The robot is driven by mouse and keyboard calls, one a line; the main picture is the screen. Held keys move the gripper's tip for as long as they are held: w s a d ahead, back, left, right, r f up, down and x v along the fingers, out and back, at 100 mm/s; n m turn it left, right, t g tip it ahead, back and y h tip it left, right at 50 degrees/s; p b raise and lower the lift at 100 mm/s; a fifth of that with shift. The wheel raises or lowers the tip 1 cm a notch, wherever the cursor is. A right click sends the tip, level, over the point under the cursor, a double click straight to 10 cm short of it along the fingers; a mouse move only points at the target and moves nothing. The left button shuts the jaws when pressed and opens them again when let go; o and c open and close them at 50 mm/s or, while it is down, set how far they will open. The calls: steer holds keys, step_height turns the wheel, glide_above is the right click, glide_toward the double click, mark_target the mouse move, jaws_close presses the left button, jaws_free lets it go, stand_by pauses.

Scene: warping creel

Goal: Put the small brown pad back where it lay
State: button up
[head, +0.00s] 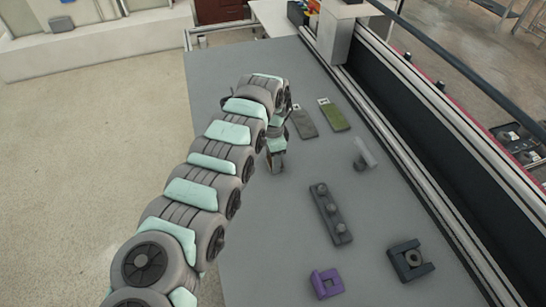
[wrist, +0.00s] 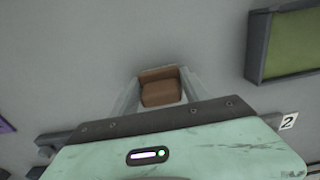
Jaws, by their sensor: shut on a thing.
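The small brown pad (wrist: 161,90) is between the two fingers of my gripper (wrist: 160,98) in the wrist view. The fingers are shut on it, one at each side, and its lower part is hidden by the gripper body. In the head view my gripper (head: 276,160) is over the grey table, left of two shallow trays; I cannot make out the pad there. The grey-floored tray (head: 303,123) is nearer to my gripper, and the green-floored tray (head: 334,116) is to its right. The green-floored tray also shows at the wrist view's upper right (wrist: 291,45).
A pale cylinder (head: 365,154) is right of my gripper. A dark bar with knobs (head: 330,213), a purple bracket (head: 326,283) and a dark block with a ring (head: 410,260) are nearer the front. A long rail (head: 400,125) borders the table's right side.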

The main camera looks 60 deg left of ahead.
steer(key=o, duration=1.4)
step_height(320, 180, up, 10)
steer(key=b, duration=0.3)
steer(key=shift+a+f, duration=0.1)
steer(key=shift+f, duration=0.15)
steer(key=shift+r, duration=0.6)
